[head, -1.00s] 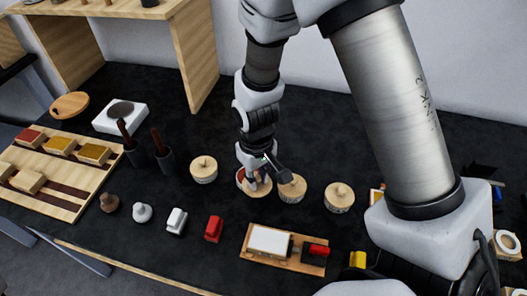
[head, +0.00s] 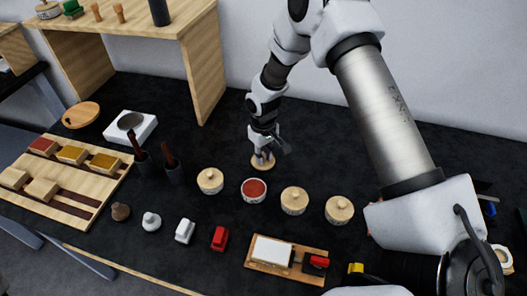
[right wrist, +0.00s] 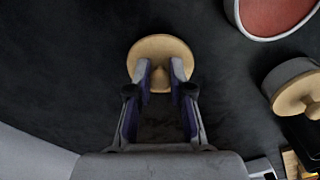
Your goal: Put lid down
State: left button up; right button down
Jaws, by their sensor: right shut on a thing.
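A round light-wood lid (head: 263,163) with a small knob is at the black table surface behind the row of pots. My right gripper (head: 264,150) is over it, shut on its knob. The right wrist view shows the lid (right wrist: 160,50) with the two fingers (right wrist: 160,75) on either side of the knob. I cannot tell whether the lid touches the table or hangs just above it. The open pot (head: 254,191) with red contents stands just in front of the lid, apart from it. My left gripper is not in view.
Lidded pots stand left (head: 210,181) and right (head: 294,201) of the open pot. Dark cups with brown handles (head: 173,170) stand further left. A white-topped board (head: 272,251) lies in front. The table behind and right of the lid is clear.

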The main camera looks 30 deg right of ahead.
jog(key=shift+f, duration=0.15)
jog(key=c, duration=1.1)
grip_release()
jog(key=shift+o, duration=0.2)
jog(key=shift+r, duration=0.3)
notch_tip(320, 180, up, 12)
jog(key=b, duration=0.2)
jog(key=shift+b, duration=0.3)
jog(key=shift+a+f, duration=0.1)
